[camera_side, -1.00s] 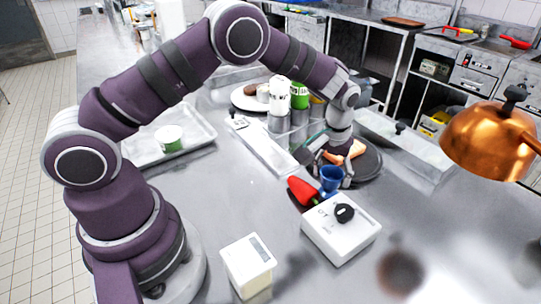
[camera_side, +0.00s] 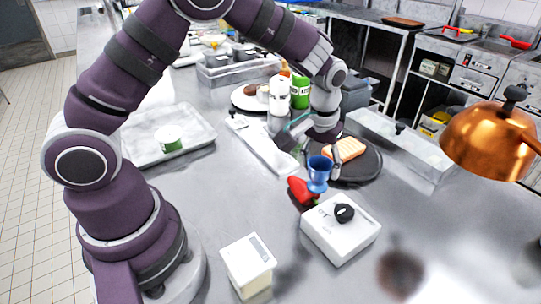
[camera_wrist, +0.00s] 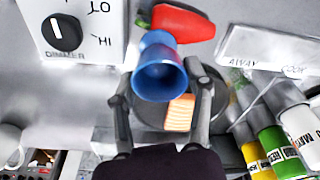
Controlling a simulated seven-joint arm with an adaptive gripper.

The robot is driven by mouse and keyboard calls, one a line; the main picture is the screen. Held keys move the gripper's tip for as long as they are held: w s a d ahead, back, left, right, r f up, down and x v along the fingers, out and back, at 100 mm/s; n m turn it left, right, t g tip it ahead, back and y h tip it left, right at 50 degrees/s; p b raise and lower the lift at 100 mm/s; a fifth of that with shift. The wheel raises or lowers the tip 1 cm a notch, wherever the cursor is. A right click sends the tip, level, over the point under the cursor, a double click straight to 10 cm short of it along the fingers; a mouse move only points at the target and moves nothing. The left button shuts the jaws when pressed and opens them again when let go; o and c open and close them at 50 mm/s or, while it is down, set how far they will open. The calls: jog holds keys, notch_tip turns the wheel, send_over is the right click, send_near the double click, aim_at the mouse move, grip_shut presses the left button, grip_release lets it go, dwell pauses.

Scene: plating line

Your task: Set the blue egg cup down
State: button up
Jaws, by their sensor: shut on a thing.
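The blue egg cup (camera_side: 318,174) is upright in the side view, in front of the black round plate (camera_side: 367,166). My gripper (camera_side: 320,160) is shut on it and appears to hold it clear of the counter. In the wrist view, the egg cup (camera_wrist: 160,76) shows its open mouth between the two fingers of my gripper (camera_wrist: 160,88).
A red pepper (camera_side: 300,191) lies just below and left of the cup. A white dimmer box (camera_side: 340,232) stands in front. A copper lamp (camera_side: 488,142) hangs at right. Bottles (camera_side: 300,92) stand behind.

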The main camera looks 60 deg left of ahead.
jog(key=s+r, duration=0.1)
jog(key=s, duration=1.1)
jog(key=s+d+r+m+h, duration=0.1)
jog(key=d+r+m, duration=0.2)
jog(key=d+m, duration=0.5)
jog(key=d+r+m+h, duration=0.15)
jog(key=d+m, duration=0.35)
jog(key=d, duration=0.6)
jog(key=shift+y, duration=0.35)
jog(key=f, duration=0.8)
jog(key=shift+s+d+f, duration=0.1)
jog(key=shift+s+f, duration=0.2)
jog(key=shift+f, duration=0.25)
jog(key=o, duration=1.2)
jog(key=shift+f, duration=0.15)
